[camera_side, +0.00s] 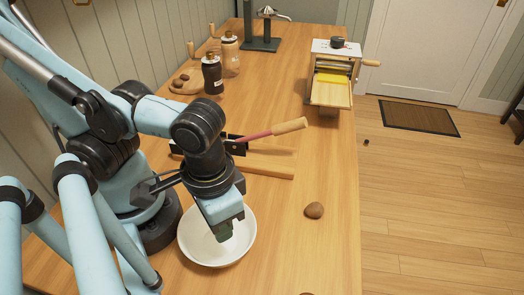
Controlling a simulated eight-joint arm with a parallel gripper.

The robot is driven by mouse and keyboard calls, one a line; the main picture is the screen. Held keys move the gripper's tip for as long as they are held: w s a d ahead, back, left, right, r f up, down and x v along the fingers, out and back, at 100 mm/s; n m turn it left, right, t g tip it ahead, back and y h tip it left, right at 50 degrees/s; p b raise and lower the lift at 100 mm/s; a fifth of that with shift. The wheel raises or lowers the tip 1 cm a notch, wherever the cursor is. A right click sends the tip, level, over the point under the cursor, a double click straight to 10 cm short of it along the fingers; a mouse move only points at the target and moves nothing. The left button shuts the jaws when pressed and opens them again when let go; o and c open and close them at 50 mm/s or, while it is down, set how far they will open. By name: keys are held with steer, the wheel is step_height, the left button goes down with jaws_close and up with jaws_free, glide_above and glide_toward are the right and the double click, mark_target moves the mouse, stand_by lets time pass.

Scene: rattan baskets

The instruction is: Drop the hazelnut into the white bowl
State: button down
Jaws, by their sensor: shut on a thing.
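The white bowl (248,247) stands upright on the wooden table near the front. My gripper (227,233) points down over the bowl and covers part of its inside. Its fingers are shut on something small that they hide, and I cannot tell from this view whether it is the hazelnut. A brown, rounded nut-like thing (314,210) lies on the table to the right of the bowl, apart from my gripper. I cannot tell for sure what kind it is.
A red-and-wood-handled tool (275,131) and wooden bar (266,172) lie behind the bowl. Two grinders (212,75) (230,55) and a board with brown nuts (180,80) stand at back left. A pasta-machine-like device (332,78) is back right. The right front table is mostly clear.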

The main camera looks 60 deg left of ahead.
steer(key=shift+f, duration=0.35)
steer(key=c, duration=1)
jaws_free()
steer(key=shift+r, duration=0.15)
steer(key=shift+r, duration=5.9)
